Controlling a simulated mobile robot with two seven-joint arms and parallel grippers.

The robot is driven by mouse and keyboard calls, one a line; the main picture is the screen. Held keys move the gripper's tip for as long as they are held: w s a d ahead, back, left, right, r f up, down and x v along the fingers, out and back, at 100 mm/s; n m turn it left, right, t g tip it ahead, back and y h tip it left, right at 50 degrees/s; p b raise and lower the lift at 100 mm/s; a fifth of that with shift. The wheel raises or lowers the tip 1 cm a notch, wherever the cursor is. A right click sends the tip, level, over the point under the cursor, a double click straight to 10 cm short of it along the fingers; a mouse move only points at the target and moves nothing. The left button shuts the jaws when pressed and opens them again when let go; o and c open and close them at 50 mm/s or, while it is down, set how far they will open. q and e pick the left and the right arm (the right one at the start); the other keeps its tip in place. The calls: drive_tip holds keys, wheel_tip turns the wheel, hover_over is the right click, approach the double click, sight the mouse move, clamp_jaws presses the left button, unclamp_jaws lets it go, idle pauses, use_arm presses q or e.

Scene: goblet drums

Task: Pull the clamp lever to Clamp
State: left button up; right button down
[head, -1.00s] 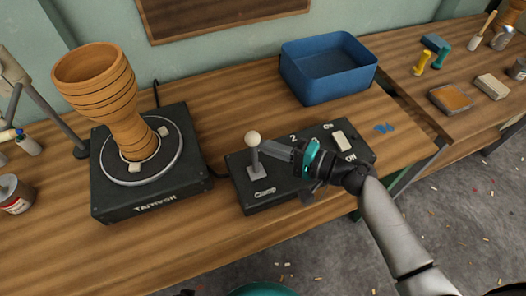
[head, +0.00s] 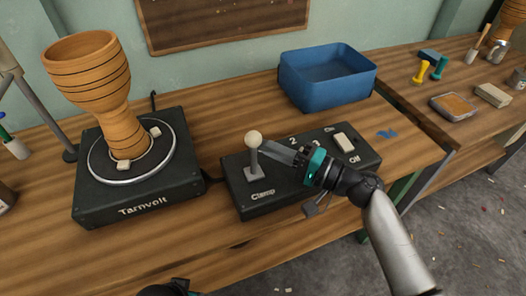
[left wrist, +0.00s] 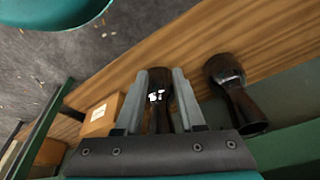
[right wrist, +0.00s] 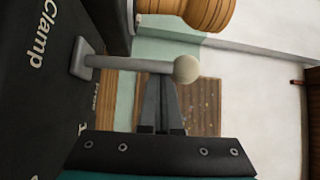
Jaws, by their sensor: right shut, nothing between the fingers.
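The clamp lever is a grey stick with a cream ball knob (head: 253,139) on the left end of the black control box (head: 262,199), above the label "Clamp". It stands nearly upright. My right gripper (head: 268,146) is shut and empty, its fingertips right beside the lever just below the knob. In the right wrist view the lever's stick (right wrist: 130,63) crosses just past the shut fingertips (right wrist: 160,82); I cannot tell if they touch. My left gripper (left wrist: 162,75) is open over the lower area, with dark goblet drums beyond it.
A wooden goblet drum body (head: 90,80) stands on the black turntable unit (head: 135,205) marked "Tarnvolt", left of the box. A blue bin (head: 325,85) is behind the box. The box also has a white switch (head: 345,143). Bare bench (head: 215,110) lies between turntable and bin.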

drive_tip(key=shift+s+d+f+b, duration=0.1)
drive_tip(key=shift+s+b, duration=0.15)
drive_tip(key=shift+b, duration=0.55)
drive_tip(key=shift+s+d+n+b, duration=0.1)
drive_tip(key=shift+s+n+b, duration=0.2)
drive_tip(key=shift+b, duration=0.2)
use_arm(q)
wheel_tip(320, 180, up, 6)
drive_tip(key=t, duration=0.1)
drive_tip(key=shift+w+d, duration=0.2)
drive_tip(key=shift+w, duration=0.1)
use_arm(e)
drive_tip(key=shift+s+y, duration=0.15)
drive_tip(key=shift+y, duration=0.15)
use_arm(q)
drive_tip(key=shift+r, duration=0.35)
use_arm(e)
drive_tip(key=shift+s+d+f, duration=0.15)
drive_tip(key=shift+s, duration=0.15)
